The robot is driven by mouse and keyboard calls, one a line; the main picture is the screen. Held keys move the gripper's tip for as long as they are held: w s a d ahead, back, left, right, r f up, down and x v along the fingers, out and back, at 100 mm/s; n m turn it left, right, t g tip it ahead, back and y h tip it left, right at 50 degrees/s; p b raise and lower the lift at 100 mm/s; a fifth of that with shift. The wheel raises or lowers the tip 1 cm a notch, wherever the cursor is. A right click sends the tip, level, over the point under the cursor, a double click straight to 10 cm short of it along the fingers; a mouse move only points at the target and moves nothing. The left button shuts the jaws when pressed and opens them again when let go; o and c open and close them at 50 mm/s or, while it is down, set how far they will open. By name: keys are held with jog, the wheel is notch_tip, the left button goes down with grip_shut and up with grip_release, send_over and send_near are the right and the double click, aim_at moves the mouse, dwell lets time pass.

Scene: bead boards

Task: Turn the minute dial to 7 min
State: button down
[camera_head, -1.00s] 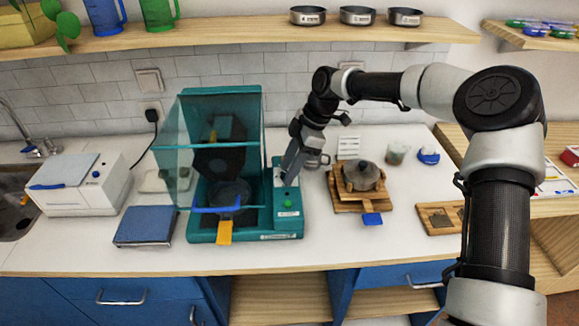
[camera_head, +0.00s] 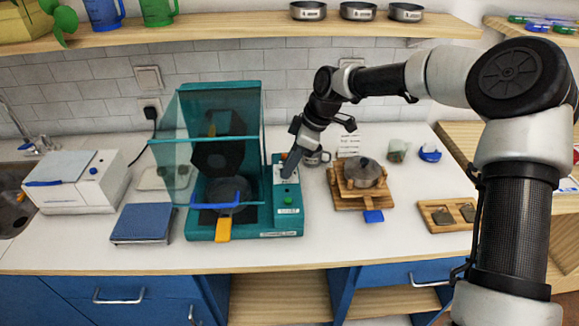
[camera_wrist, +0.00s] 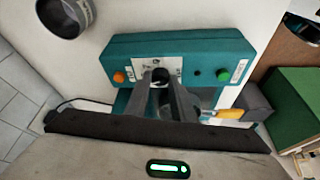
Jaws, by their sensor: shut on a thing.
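The minute dial (camera_wrist: 160,74) is a small dark knob on a white plate on the teal machine's control panel. My gripper (camera_wrist: 162,82) is shut on the dial in the wrist view, its two fingers on either side of it. The fingers hide part of the scale, so the set minute cannot be read. In the head view my gripper (camera_head: 287,172) reaches down onto the panel of the teal machine (camera_head: 288,222). A green button (camera_head: 288,200) sits on the panel in front of the gripper. An orange button (camera_wrist: 119,77) shows at the panel's other end.
The machine's clear lid (camera_head: 205,125) stands raised left of my gripper. A pot on a wooden stand (camera_head: 362,172) is to the right. A steel cup (camera_wrist: 66,15) stands behind the panel. A blue pad (camera_head: 143,222) lies left of the machine.

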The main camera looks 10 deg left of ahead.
jog(key=m+b, duration=0.1)
jog(key=m, duration=0.1)
jog(key=m+t+b, duration=0.2)
jog(key=m, duration=0.1)
jog(key=shift+s+a+f+m+h, duration=0.1)
jog(key=shift+s+m+h, duration=0.2)
jog(key=m+t+b, duration=0.1)
jog(key=m, duration=0.1)
jog(key=m+h+b, duration=0.1)
jog(key=m+b, duration=0.1)
jog(key=shift+s+a+m+t, duration=0.1)
jog(key=shift+s+m+t, duration=0.05)
jog(key=shift+m+t, duration=0.25)
jog(key=shift+m, duration=0.3)
jog(key=c, duration=1.5)
grip_release()
jog(key=shift+c, duration=0.2)
jog(key=p+v, duration=0.2)
jog(key=v, duration=1.5)
jog(key=shift+r, duration=0.35)
jog(key=shift+a, duration=0.1)
